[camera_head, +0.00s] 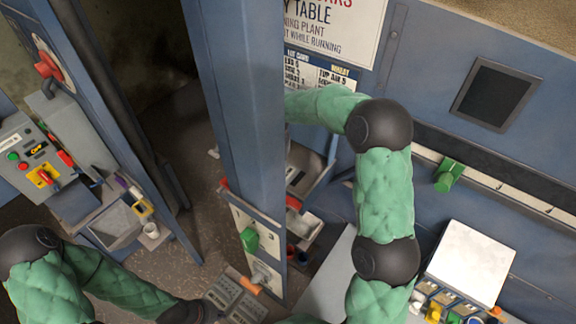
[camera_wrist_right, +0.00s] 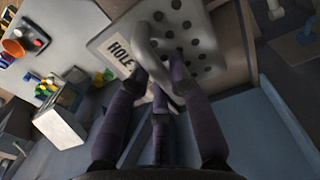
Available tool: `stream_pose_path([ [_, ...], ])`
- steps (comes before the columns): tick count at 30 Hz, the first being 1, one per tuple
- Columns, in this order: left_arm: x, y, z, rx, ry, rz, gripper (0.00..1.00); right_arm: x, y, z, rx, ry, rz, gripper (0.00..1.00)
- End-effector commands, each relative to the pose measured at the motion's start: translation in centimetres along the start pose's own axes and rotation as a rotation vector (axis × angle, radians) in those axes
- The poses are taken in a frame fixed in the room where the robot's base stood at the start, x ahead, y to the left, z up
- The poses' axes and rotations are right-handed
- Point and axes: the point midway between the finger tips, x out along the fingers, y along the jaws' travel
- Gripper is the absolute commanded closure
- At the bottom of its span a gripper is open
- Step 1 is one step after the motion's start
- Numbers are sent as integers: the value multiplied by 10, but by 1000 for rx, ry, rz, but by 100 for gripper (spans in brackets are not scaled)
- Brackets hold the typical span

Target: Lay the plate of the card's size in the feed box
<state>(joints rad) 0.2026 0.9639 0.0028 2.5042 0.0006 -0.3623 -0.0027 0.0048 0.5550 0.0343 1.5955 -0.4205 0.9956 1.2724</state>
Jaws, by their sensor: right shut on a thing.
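In the right wrist view my right gripper (camera_wrist_right: 165,85) is shut on the looped grey handle of a pale plate (camera_wrist_right: 195,62) with round dark holes. The plate has a white label starting "HOLE"; its size marking is not readable. In the head view the right arm passes behind the blue post, which hides the right gripper and the plate. The card (camera_head: 301,72) is on the blue wall beside the post, partly covered. A grey open tray (camera_head: 312,172), possibly the feed box, shows behind the post. My left gripper (camera_head: 203,311) is at the bottom edge, its fingers unclear.
The blue post (camera_head: 240,110) stands between the camera and the right hand. A control box (camera_head: 35,155) with buttons is at the left. Grey panels (camera_head: 235,297) lie beside the left gripper. A white board (camera_head: 468,262) and small coloured items are at the lower right.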

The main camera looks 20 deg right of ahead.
Motion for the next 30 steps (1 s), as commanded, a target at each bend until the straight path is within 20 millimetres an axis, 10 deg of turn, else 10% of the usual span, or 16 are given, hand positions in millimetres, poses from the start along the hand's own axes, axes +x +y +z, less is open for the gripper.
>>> stream_pose_path([
  [15,-31,11,0,0,2,0,100,61,-10,-84,2,1,1,100],
  [30,-49,17,1,0,2,0,100,100,-13,-98,0,0,0,100],
])
